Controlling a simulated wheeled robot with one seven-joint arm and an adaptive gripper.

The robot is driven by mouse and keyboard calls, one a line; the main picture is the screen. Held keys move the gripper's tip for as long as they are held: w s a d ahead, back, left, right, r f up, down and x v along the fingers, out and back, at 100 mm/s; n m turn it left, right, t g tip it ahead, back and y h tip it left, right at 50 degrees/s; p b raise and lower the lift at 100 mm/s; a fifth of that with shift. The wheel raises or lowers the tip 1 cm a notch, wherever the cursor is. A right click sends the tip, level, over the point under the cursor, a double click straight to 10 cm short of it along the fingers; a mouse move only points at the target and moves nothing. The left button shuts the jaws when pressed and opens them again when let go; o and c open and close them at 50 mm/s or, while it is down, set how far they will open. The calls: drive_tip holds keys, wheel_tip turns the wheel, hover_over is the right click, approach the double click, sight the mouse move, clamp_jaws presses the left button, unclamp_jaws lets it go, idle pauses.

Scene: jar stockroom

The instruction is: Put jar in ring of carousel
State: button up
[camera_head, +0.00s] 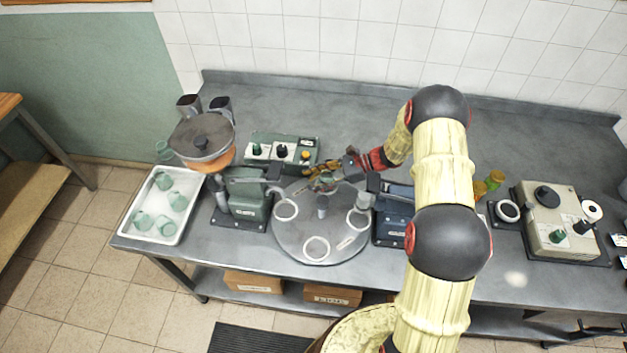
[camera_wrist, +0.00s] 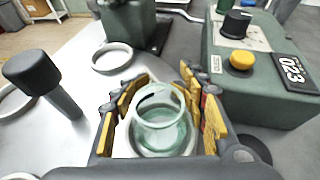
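A clear greenish glass jar (camera_wrist: 160,128) stands upright between my gripper's yellow-padded fingers in the wrist view. A white ring of the carousel shows around its lower part, so the jar appears to sit inside that ring. My gripper (camera_wrist: 163,100) is around the jar, with narrow gaps between pads and glass; it looks open. In the head view, my gripper (camera_head: 322,172) is at the far side of the round grey carousel (camera_head: 300,229), partly hiding the jar. Other white rings (camera_head: 317,248) on the carousel stand empty. The jar's base is hard to make out.
A white tray (camera_head: 130,222) with several jars is at the left. A green control box (camera_head: 275,147) with knobs stands just behind the carousel. A green machine (camera_head: 245,196) and a blue one (camera_head: 393,226) flank it. The carousel's centre post (camera_head: 323,206) stands near my gripper.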

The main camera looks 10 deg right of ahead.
drive_tip(key=shift+r, duration=0.1)
drive_tip(key=p+v, duration=0.1)
drive_tip(key=v, duration=1)
drive_tip(key=shift+d+r, duration=0.15)
drive_tip(key=shift+d, duration=0.1)
drive_tip(key=shift+d+r, duration=0.1)
drive_tip(key=shift+r, duration=0.1)
drive_tip(key=s+a+r+n+g+h, duration=0.1)
drive_tip(key=s+a+r+n+h, duration=0.35)
drive_tip(key=r, duration=0.55)
drive_tip(key=s+a+r+n+g+h, duration=0.1)
drive_tip(key=s+a+r+n+h, duration=0.15)
drive_tip(key=s+r+n, duration=0.4)
drive_tip(key=s+r+n+t+h, duration=0.2)
drive_tip(key=s+r, duration=0.4)
drive_tip(key=s, duration=0.3)
drive_tip(key=s+r+n+t+h, duration=0.3)
drive_tip(key=s+r+n, duration=0.3)
drive_tip(key=s, duration=0.4)
drive_tip(key=shift+s+a+r+n+h, duration=0.2)
drive_tip(key=shift+a+r+n+h, duration=0.2)
drive_tip(key=shift+h, duration=0.3)
drive_tip(key=shift+f, duration=0.1)
